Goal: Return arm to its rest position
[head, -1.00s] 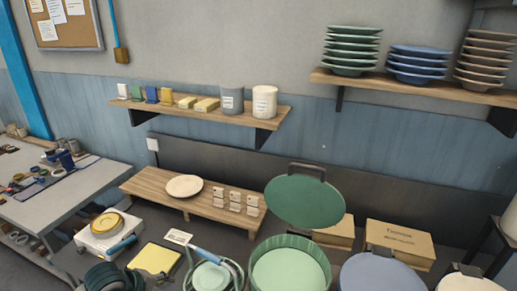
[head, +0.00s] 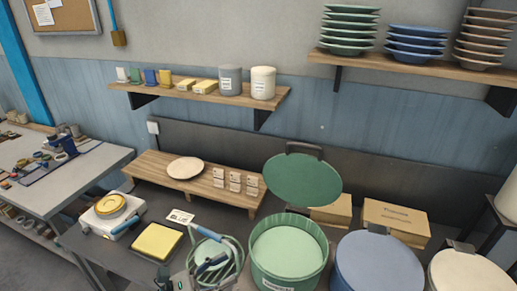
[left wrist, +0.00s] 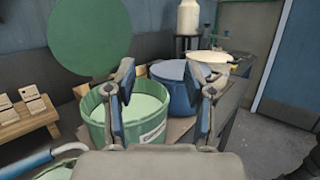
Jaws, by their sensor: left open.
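Beyond the fingers stand an open green tub (left wrist: 97,131) and a blue tub (left wrist: 172,98). The green tub also shows in the head view (head: 288,276), with its round green lid (head: 302,180) raised behind it. My right gripper is not in view.
A blue-lidded tub (head: 378,265) and a cream-lidded tub (head: 473,275) stand at right. A yellow sponge (head: 157,241) and a white scale (head: 112,213) lie at left. A low wooden rack (head: 222,193) holds a plate (head: 185,168). Wall shelves (head: 150,92) hang above.

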